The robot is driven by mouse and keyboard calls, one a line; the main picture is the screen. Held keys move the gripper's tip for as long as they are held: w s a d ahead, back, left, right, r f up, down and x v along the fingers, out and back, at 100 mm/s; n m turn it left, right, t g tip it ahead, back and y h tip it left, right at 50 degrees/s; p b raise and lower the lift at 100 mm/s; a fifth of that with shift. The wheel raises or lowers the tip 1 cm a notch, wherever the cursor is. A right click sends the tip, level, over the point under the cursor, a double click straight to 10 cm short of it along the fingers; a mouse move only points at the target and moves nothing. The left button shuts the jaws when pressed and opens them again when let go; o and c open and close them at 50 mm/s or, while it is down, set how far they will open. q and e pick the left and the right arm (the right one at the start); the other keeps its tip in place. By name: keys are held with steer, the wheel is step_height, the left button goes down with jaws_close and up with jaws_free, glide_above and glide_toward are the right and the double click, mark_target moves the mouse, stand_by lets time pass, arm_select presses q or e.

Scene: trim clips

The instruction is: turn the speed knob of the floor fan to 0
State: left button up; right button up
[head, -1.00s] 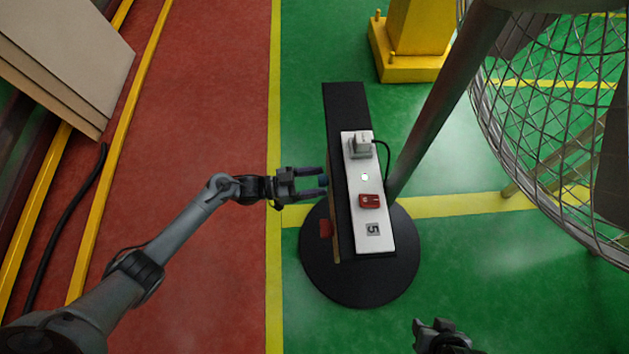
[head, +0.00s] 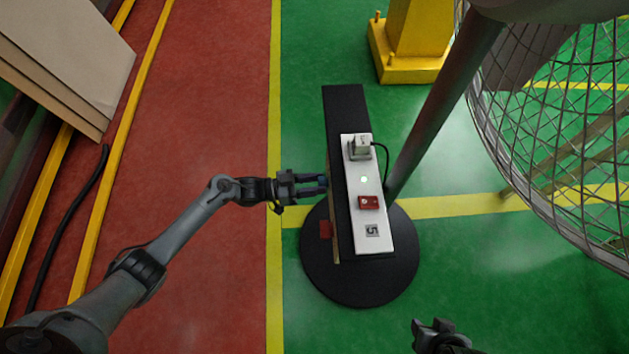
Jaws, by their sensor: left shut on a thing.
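The floor fan has a large wire cage (head: 560,140) at the right, a slanted grey pole (head: 445,105) and a round black base (head: 385,285). Beside the pole stands a narrow black box with a white top panel (head: 372,225). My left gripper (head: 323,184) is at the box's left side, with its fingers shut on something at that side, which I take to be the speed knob. The knob is hidden by the fingers, and its setting cannot be read. My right gripper (head: 435,328) is at the bottom edge, partly in view, away from the fan.
A yellow post (head: 413,45) stands behind. Boards (head: 70,60) lean at the far left. The red floor around my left arm is clear.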

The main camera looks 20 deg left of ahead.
arm_select(q)
steer(key=n+p, duration=0.4)
steer(key=n, duration=0.2)
steer(key=shift+r, duration=0.1)
steer(key=shift+n, duration=0.4)
stand_by(0.3)
steer(key=o, duration=1.1)
steer(key=shift+c, duration=0.2)
